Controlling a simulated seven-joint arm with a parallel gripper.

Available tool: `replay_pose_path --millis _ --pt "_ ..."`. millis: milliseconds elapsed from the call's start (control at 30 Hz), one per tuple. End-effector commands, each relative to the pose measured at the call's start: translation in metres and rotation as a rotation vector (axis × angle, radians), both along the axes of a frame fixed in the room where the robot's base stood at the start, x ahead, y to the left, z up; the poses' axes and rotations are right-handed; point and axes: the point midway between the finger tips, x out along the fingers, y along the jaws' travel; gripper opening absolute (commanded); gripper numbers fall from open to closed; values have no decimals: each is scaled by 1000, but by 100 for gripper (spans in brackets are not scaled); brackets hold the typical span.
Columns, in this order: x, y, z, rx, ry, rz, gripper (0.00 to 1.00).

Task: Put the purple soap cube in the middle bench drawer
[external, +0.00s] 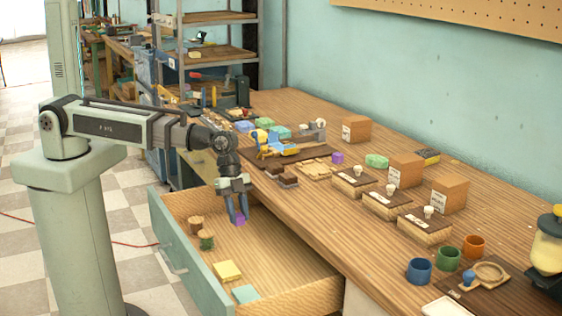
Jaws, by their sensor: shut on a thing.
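My gripper (237,215) points down over the open bench drawer (182,251). Its blue fingers are shut on a small purple soap cube (240,221) at their tips. The cube is inside the drawer's outline, toward its far end; I cannot tell whether it touches the drawer floor. The drawer is pulled well out, with a green front and wooden sides.
In the drawer are brown pieces (196,223), a green-sided round piece (206,240), a yellow block (227,271) and a teal block (245,293). The drawer's middle floor is bare. Boxes and cups crowd the bench (330,215).

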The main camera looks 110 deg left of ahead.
Motion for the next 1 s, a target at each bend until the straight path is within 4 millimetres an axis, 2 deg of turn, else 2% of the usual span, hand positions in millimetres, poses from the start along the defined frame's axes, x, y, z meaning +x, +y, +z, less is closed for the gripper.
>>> replay_pose_path --millis 233,567,900,1000 --pt "0 0 -32 0 2 1 2" --pt "0 0 -46 0 0 1 2" --pt "0 0 -80 0 1 1 2" --pt "0 0 -84 0 0 1 2"
